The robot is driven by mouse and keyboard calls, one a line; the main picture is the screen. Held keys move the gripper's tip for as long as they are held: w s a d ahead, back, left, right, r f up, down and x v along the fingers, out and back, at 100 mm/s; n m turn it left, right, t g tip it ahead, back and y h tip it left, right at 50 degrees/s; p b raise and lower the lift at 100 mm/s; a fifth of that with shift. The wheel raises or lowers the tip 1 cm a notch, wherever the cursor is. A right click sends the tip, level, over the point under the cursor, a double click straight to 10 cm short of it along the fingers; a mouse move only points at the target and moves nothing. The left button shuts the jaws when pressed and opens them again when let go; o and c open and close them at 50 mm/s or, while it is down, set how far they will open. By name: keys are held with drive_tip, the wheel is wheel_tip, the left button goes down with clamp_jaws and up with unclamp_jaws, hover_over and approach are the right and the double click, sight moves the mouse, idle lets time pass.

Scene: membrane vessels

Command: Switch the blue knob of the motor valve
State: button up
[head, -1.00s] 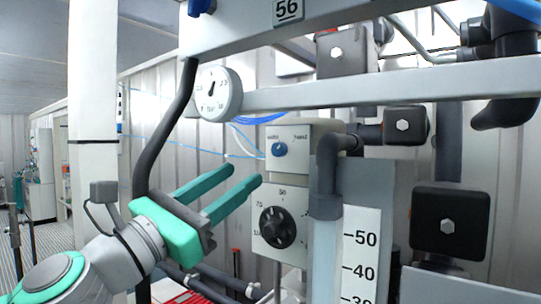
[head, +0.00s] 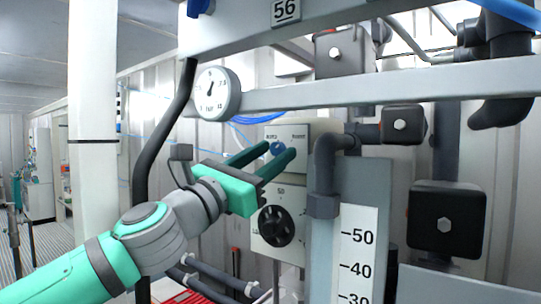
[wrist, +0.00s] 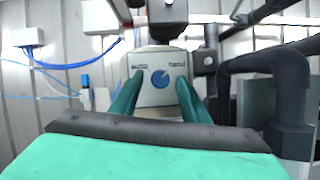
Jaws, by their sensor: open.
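The blue knob (head: 278,149) is small and round, on the upper front of the pale motor valve box (head: 300,133). In the wrist view the blue knob (wrist: 160,79) sits between the words "AUTO" and "hand", with a pale pointer mark on it. My gripper (head: 281,150) is open, its two green fingers reaching towards the box face. In the wrist view my gripper (wrist: 154,85) has one finger on each side of the knob, with a gap to it on both sides. I cannot tell whether the fingertips touch the box.
A black dial (head: 277,227) is on the lower panel, below my gripper. A grey pipe (head: 325,165) stands close to the right of the box. A horizontal beam (head: 380,85) crosses above, with a round gauge (head: 217,93) at its left end. A black hose hangs at left.

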clamp_jaws()
drive_tip(key=c, duration=1.1)
unclamp_jaws()
